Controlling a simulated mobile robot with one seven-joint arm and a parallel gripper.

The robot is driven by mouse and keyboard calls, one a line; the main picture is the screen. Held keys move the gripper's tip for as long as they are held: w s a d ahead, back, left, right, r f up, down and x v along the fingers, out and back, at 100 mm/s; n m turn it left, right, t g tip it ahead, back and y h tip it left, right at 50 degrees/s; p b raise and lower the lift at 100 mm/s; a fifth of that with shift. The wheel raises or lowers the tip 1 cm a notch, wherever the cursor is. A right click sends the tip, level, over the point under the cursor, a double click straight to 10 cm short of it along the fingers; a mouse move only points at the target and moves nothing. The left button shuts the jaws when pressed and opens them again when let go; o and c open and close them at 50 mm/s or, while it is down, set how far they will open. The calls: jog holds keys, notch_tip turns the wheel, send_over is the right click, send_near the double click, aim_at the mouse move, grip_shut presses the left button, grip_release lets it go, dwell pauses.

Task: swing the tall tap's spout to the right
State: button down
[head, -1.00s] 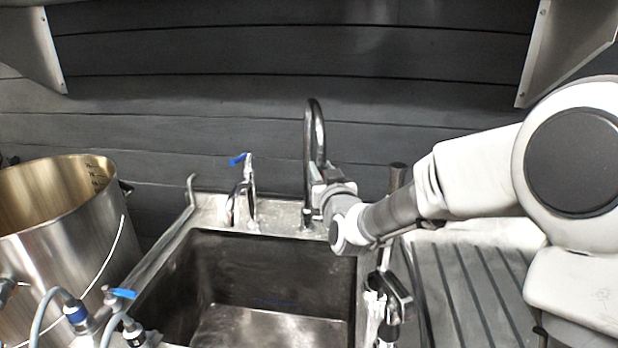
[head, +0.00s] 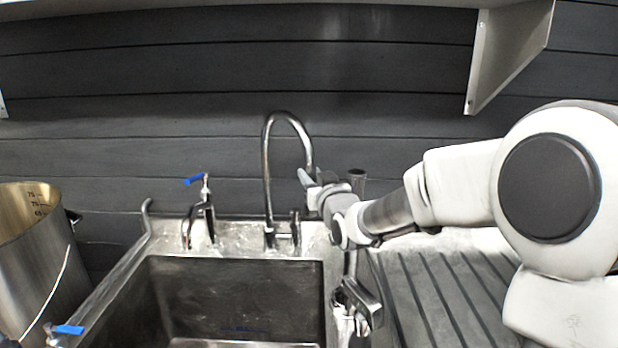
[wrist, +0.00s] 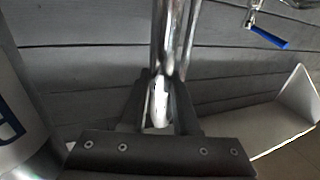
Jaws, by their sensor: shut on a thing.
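The tall tap (head: 267,180) is a chrome gooseneck standing behind the sink. Its spout arches over to the right, and the spout's free end hangs beside my gripper (head: 309,180). My gripper is shut on the spout. In the wrist view my gripper (wrist: 161,88) has its fingers around the shiny spout tube (wrist: 168,35). The fingers and wrist hide the spout's tip in the head view.
A short tap with a blue lever (head: 194,180) stands left of the tall tap. The steel sink (head: 140,290) is in front, a ribbed drainboard (head: 440,290) to the right. A steel pot (head: 30,260) stands at the left. A shelf bracket (head: 505,50) hangs above right.

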jog(key=c, duration=0.7)
grip_release()
jog(key=shift+o, duration=0.2)
jog(key=v, duration=0.7)
jog(key=shift+s, duration=0.25)
jog(key=shift+d, duration=0.1)
